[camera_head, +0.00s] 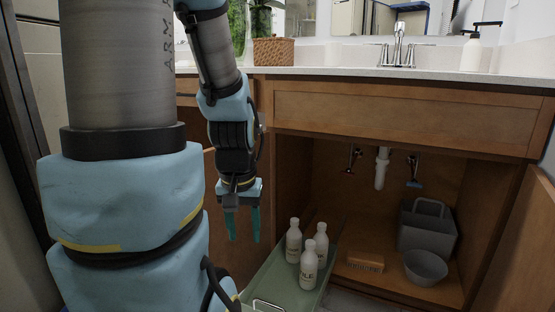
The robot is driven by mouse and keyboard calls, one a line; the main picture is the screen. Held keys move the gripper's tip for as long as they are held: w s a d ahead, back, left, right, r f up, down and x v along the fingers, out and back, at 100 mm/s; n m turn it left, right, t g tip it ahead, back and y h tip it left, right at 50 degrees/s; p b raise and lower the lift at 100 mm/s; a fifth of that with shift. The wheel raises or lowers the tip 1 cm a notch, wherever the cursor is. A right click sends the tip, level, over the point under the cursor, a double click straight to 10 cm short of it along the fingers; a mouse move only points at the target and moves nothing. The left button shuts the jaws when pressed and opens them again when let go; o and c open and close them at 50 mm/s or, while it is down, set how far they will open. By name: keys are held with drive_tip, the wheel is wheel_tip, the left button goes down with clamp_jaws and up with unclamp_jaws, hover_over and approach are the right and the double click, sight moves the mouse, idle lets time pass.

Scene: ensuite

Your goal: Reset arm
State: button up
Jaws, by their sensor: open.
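My gripper (243,225) hangs down at the left of the vanity cabinet. Its two teal fingers are apart and nothing shows between them. It is above and to the left of a green tray (285,272) holding several white bottles, one of which is this front bottle (308,266). My own arm fills the left of the view and hides part of the cabinet front and the tray's left side.
The open cabinet holds a wooden brush (366,261), a grey caddy (428,232) and a grey bowl (425,268). Pipes (382,168) hang inside. An open door (520,245) stands at right. A counter (330,72) carries a basket (273,51), a faucet (399,50) and a soap dispenser (472,50).

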wheel_tip(320, 180, up, 38)
drive_tip(key=p, duration=3.5)
drive_tip(key=shift+w+d+f+p, duration=0.15)
drive_tip(key=shift+w+f+p, duration=0.05)
drive_tip(key=shift+w+p, duration=0.15)
